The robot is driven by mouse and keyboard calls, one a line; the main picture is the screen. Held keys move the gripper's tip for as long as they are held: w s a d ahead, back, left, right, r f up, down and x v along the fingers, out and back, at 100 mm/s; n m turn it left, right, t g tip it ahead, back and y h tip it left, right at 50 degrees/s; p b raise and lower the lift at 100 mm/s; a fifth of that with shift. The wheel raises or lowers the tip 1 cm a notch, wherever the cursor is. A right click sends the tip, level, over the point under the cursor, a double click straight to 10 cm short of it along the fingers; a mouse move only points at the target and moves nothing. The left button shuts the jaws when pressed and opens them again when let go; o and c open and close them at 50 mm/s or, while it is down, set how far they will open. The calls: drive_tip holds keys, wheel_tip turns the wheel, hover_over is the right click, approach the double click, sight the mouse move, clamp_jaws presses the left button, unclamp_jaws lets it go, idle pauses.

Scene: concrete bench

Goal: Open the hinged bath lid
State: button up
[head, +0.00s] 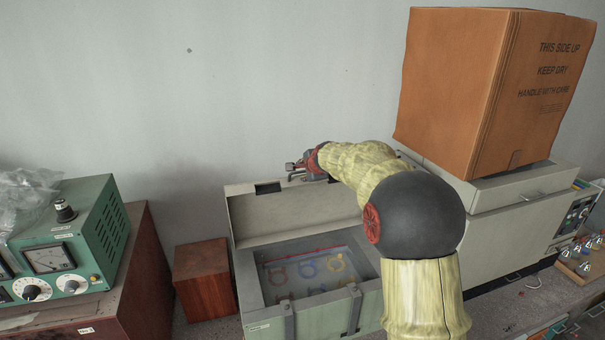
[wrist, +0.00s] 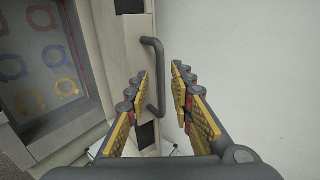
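The bath (head: 318,316) is a pale green-grey box with dark latches on its front. Its hinged lid (head: 295,217) stands raised at the back, near the wall, and the inside with coloured ring shapes is uncovered. The lid's edge also shows in the wrist view (wrist: 131,58), with a dark bar handle (wrist: 158,62) on it. My gripper (head: 292,172) is at the lid's top edge. In the wrist view my gripper (wrist: 158,84) is open, with a wide gap between its yellow-padded fingers. The handle lies in line with this gap; contact cannot be told.
A large cardboard box (head: 480,90) stands on a cabinet (head: 510,215) at the right. A green meter unit (head: 70,250) is at the left. A reddish wooden block (head: 204,280) stands left of the bath. Small bottles (head: 583,258) stand at the far right.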

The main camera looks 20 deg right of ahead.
drive_tip(key=v, duration=1)
drive_tip(key=shift+s, duration=0.1)
drive_tip(key=s+a+f+n+g+b, duration=0.1)
drive_tip(key=s+a+f+n+b, duration=0.3)
drive_tip(key=s+f+b, duration=0.7)
drive_tip(key=s+a+f+n+g+b, duration=0.2)
drive_tip(key=s+a+f+n+b, duration=0.2)
drive_tip(key=s+f+n+b, duration=0.4)
drive_tip(key=s+a+f+n+g+b, duration=0.2)
drive_tip(key=s+f+n+b, duration=0.4)
drive_tip(key=s+f+b, duration=0.9)
drive_tip(key=s+a+f, duration=0.1)
drive_tip(key=s+f, duration=0.3)
drive_tip(key=s, duration=0.3)
drive_tip(key=s+f, duration=0.4)
drive_tip(key=s, duration=0.4)
drive_tip(key=shift+a+f+b, duration=0.4)
